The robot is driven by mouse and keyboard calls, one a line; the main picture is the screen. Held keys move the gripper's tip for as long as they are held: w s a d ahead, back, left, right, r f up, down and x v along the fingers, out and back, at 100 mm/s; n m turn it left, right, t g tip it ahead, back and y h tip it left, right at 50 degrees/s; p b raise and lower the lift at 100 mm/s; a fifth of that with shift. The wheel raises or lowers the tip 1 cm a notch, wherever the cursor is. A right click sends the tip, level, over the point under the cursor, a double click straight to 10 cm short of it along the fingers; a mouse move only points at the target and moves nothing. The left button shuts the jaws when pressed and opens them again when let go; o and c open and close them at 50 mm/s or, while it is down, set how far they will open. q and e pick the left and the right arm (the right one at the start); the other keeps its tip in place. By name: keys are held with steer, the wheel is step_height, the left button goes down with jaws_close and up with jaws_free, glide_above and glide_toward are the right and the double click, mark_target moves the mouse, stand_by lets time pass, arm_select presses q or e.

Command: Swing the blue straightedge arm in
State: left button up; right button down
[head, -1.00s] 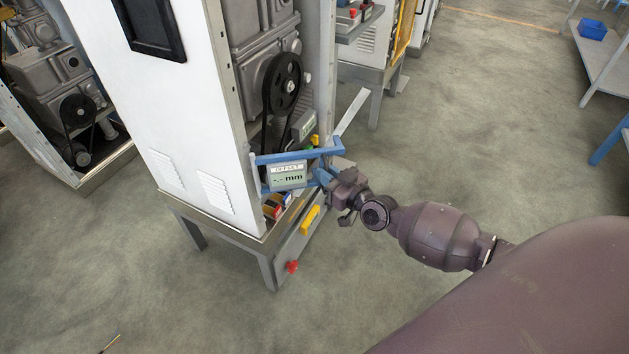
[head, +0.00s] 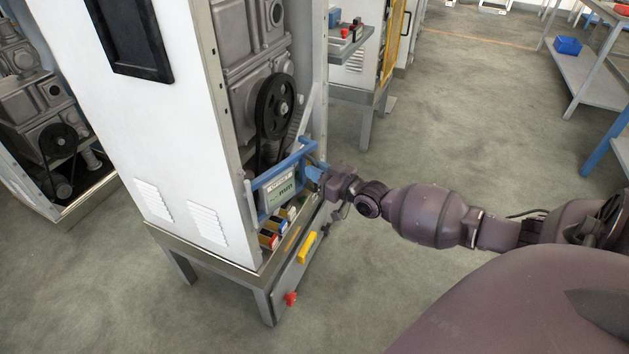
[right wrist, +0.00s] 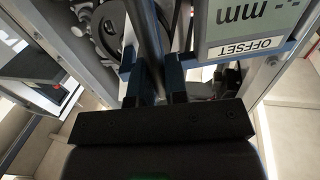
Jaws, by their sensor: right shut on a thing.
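The blue straightedge arm (head: 284,166) is a blue bar at the front opening of the white cabinet, slanting back into it. A grey display (head: 282,190) marked OFFSET with an mm reading hangs under the bar in a blue frame. The display also shows upside down in the right wrist view (right wrist: 245,18). My right gripper (head: 317,175) is shut on the blue arm at its right end. In the right wrist view, a dark bar (right wrist: 147,38) runs between the fingers (right wrist: 152,76). My left gripper is not in view.
The white cabinet (head: 150,125) stands on a grey metal stand. Behind the blue arm are a black pulley and belt (head: 276,105). Below it are small coloured blocks (head: 268,240), a yellow handle (head: 306,247) and a red knob (head: 290,298). The floor to the right is open.

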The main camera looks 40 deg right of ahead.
mark_target(300, 158)
steer(key=x, duration=0.2)
steer(key=d+b+x, duration=0.1)
steer(key=x, duration=0.2)
steer(key=shift+w+r, duration=0.1)
steer(key=shift+w, duration=0.35)
steer(key=shift+r, duration=0.15)
steer(key=c, duration=1.5)
jaws_free()
steer(key=shift+w, duration=0.1)
steer(key=o, duration=0.3)
steer(key=shift+w+f, duration=0.1)
steer(key=shift+f, duration=0.1)
steer(key=shift+o, duration=0.2)
